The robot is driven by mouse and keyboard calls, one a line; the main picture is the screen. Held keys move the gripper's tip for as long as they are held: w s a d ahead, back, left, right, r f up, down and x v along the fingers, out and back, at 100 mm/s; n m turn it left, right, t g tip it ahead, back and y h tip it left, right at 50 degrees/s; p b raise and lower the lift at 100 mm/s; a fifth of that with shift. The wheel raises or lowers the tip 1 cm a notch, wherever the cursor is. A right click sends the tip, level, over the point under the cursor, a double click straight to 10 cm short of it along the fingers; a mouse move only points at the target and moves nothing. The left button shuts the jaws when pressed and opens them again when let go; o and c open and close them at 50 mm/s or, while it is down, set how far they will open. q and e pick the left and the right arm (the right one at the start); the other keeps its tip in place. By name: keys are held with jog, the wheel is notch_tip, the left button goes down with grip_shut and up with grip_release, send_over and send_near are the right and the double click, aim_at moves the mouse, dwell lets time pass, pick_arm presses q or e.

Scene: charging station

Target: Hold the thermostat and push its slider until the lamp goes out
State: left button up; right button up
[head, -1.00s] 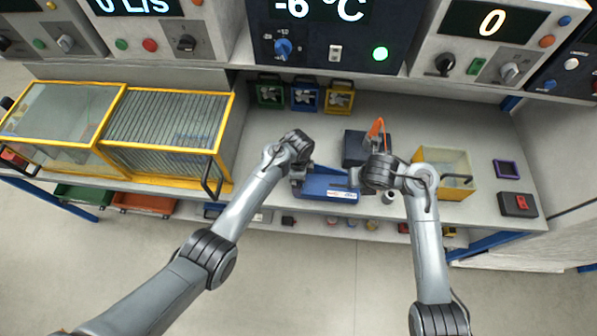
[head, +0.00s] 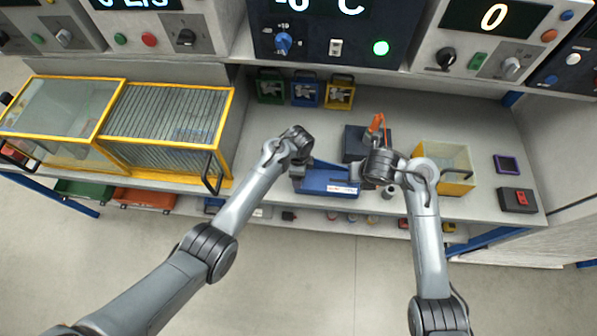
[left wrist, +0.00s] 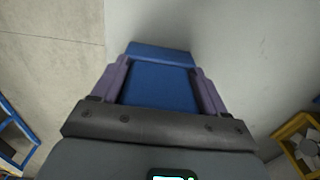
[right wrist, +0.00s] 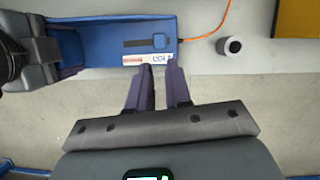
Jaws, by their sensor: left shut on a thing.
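The thermostat is a blue box (head: 326,180) at the front edge of the worktop. My left gripper (left wrist: 160,85) is shut on it, with purple fingers on both sides of the blue body. In the right wrist view the box (right wrist: 100,45) shows a dark slot with a blue slider (right wrist: 159,41) at its right end, above a white label. My right gripper (right wrist: 160,65) has its fingers close together with a narrow empty gap. Their tips appear just at or below the label; contact cannot be told.
A dark block with an orange part (head: 376,128) stands behind the right gripper. A yellow-framed bin (head: 446,165) is to its right. A small dark cylinder (right wrist: 229,46) and an orange cable (right wrist: 215,30) lie right of the box. Yellow-framed racks (head: 165,120) stand left.

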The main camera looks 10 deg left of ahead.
jog(key=shift+m, duration=0.3)
jog(key=shift+c, duration=1.1)
jog(key=shift+m, duration=0.4)
grip_shut()
jog(key=w+d+f+m+g+h, duration=0.1)
jog(key=w+d+f+m+g, duration=0.1)
jog(key=m, duration=1.5)
jog(key=w+d+f+m+g+h, duration=0.1)
jog(key=d+f+m, duration=0.15)
jog(key=m, duration=1.45)
jog(key=shift+w+a+f+m+g+y, duration=0.15)
jog(key=shift+w+a+f+m, duration=0.2)
jog(key=shift+f, duration=0.65)
jog(key=shift+w+a+f+m+g+y, duration=0.1)
jog(key=shift+a+f+m+y, duration=0.25)
jog(key=shift+f, duration=0.6)
jog(key=shift+w+a+f+m+g, duration=0.15)
jog(key=shift+w+a+f+m, duration=0.25)
jog(key=shift+f, duration=0.6)
